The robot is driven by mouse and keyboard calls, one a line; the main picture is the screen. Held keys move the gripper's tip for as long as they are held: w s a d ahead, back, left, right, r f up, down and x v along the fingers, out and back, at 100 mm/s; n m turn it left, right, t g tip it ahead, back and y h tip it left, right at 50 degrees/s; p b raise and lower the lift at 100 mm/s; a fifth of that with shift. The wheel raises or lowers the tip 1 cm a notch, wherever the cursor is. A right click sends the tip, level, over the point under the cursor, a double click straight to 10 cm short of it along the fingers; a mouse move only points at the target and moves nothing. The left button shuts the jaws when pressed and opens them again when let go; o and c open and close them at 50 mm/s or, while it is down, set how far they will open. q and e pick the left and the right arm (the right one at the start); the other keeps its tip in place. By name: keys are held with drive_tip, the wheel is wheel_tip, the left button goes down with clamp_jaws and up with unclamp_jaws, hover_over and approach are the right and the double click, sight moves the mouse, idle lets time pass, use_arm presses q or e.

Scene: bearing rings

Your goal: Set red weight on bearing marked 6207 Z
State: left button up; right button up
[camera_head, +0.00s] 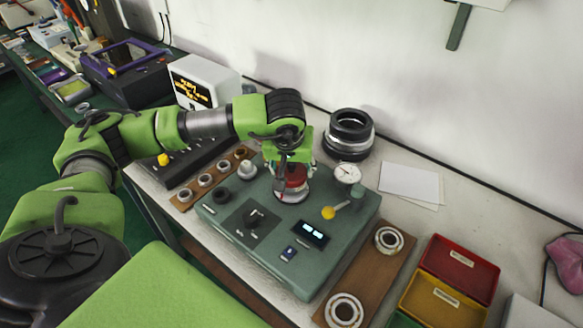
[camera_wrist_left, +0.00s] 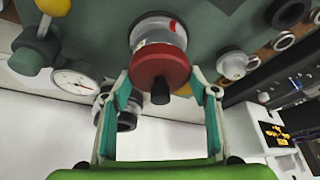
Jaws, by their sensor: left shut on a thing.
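The red weight (camera_head: 296,174) is above the green test device (camera_head: 345,235) in the head view, partly hidden by my gripper. It also shows in the left wrist view as a red disc (camera_wrist_left: 160,66) with a dark knob. My left gripper (camera_head: 291,180) is shut on the weight, its green-padded fingers on either side of it. Directly beneath is a silvery ring-shaped part (camera_head: 291,196), also visible in the wrist view (camera_wrist_left: 157,30) with a red mark. I cannot tell whether the weight touches it. No 6207 Z marking is legible. My right gripper is not in view.
A dial gauge (camera_head: 346,173) and a yellow-knobbed lever (camera_head: 329,213) stand close right of the weight. Bearings (camera_head: 388,240) lie on a brown board. Smaller rings (camera_head: 205,180) lie left. Black rings (camera_head: 350,132) stand behind; red (camera_head: 460,262) and yellow bins are at right.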

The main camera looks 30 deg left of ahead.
use_arm(q)
drive_tip(key=shift+b, duration=0.3)
drive_tip(key=o, duration=1.8)
drive_tip(key=shift+c, duration=0.2)
drive_tip(key=v, duration=1.2)
